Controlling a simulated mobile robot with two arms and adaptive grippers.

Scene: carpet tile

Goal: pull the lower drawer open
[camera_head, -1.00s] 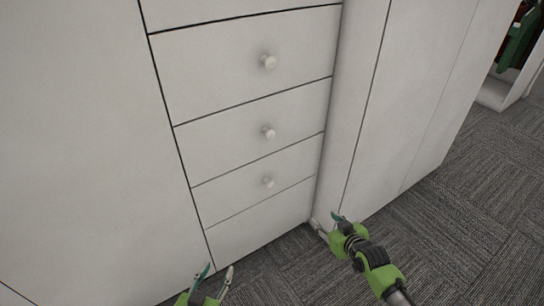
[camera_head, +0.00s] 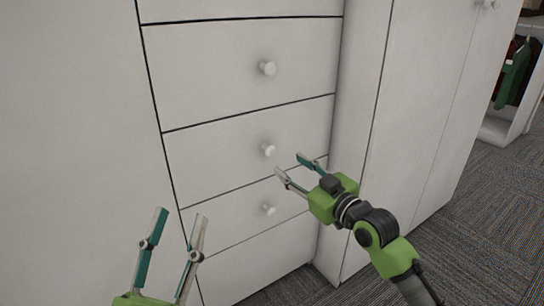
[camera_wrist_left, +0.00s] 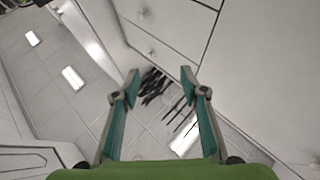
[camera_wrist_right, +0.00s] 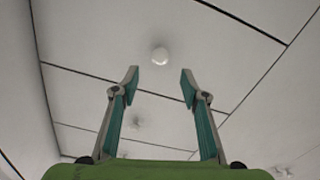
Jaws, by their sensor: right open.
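The lower drawer (camera_head: 235,222) is a white front low in the cabinet, with a small round knob (camera_head: 268,209). It looks shut, flush with the fronts around it. My right gripper (camera_head: 289,165) is open and empty, above and slightly right of that knob in the head view. In the right wrist view a pale knob (camera_wrist_right: 160,55) shows just beyond the gap between the open fingertips (camera_wrist_right: 160,78); I cannot tell which drawer it belongs to. My left gripper (camera_head: 180,214) is open and empty, left of the drawers; its spread fingers also show in the left wrist view (camera_wrist_left: 160,76).
Two more drawers with knobs, a middle one (camera_head: 210,155) and an upper one (camera_head: 210,70), sit above. Tall white doors (camera_head: 420,110) flank them on the right. Grey carpet (camera_head: 470,230) lies open at the right. An open wardrobe with clothes (camera_head: 515,75) stands at far right.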

